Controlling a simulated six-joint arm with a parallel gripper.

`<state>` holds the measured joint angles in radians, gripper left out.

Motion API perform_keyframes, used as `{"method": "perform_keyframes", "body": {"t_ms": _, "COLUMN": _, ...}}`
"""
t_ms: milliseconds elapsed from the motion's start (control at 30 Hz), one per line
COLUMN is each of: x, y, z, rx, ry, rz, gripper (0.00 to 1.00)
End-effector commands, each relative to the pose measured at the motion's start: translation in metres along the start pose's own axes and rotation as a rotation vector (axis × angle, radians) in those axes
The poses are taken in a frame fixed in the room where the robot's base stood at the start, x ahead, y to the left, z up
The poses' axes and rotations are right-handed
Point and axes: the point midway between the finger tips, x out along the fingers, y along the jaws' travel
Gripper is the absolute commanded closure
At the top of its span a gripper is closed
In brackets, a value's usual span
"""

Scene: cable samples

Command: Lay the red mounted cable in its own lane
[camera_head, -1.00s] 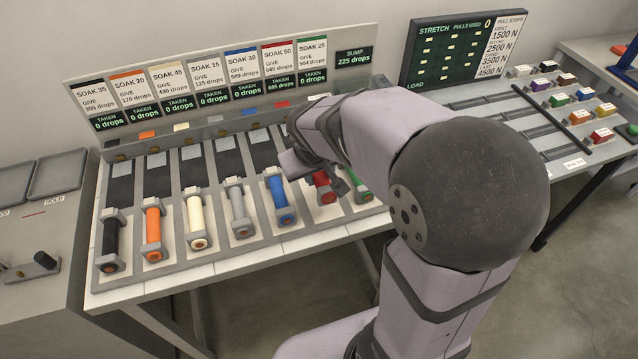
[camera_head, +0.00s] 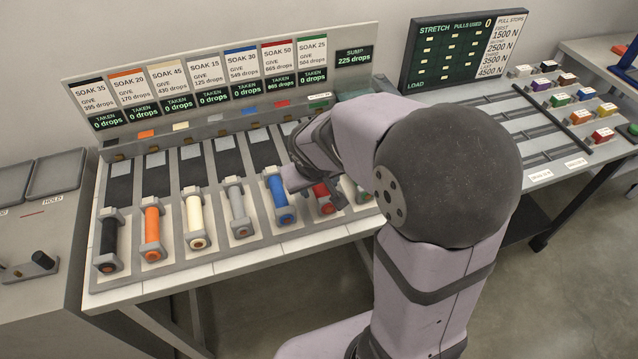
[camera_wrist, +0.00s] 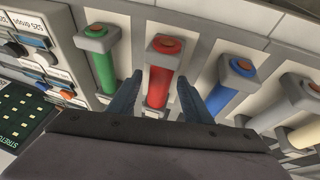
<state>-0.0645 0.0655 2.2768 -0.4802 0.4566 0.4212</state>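The red mounted cable (camera_head: 322,191) is an upright-lying red cylinder with grey end blocks, in the rack between the blue cable (camera_head: 277,190) and the green cable. In the wrist view the red cable (camera_wrist: 160,84) lies between the two fingers of my gripper (camera_wrist: 160,88). The fingers are apart, one on each side, with a gap to the cable, so the gripper is open. In the head view my wrist covers part of the red cable and most of the dark lane behind it. The red SOAK 50 card (camera_head: 283,62) stands at the back.
Other mounted cables sit alongside: green (camera_wrist: 102,70), grey (camera_head: 239,207), white (camera_head: 195,217), orange (camera_head: 152,227) and black (camera_head: 109,238). Dark lanes run behind them to the sign panel. At right is the STRETCH board (camera_head: 447,50) and a bench with small coloured blocks.

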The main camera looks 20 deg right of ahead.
Motion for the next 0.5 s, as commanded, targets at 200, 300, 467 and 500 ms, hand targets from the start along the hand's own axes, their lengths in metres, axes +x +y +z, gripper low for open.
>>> {"method": "perform_keyframes", "body": {"t_ms": 200, "x": -0.001, "y": 0.0, "z": 0.0, "rx": 0.0, "ry": 0.0, "rz": 0.0, "gripper": 0.55}}
{"method": "perform_keyframes", "body": {"t_ms": 300, "x": -0.004, "y": 0.001, "z": -0.002, "rx": 0.0, "ry": 0.0, "rz": 0.0, "gripper": 0.55}}
{"method": "perform_keyframes", "body": {"t_ms": 467, "x": -0.018, "y": 0.001, "z": -0.003, "rx": 0.0, "ry": 0.004, "rz": 0.001, "gripper": 0.55}}
{"method": "perform_keyframes", "body": {"t_ms": 500, "x": -0.024, "y": 0.001, "z": -0.003, "rx": 0.0, "ry": 0.006, "rz": 0.0, "gripper": 0.55}}
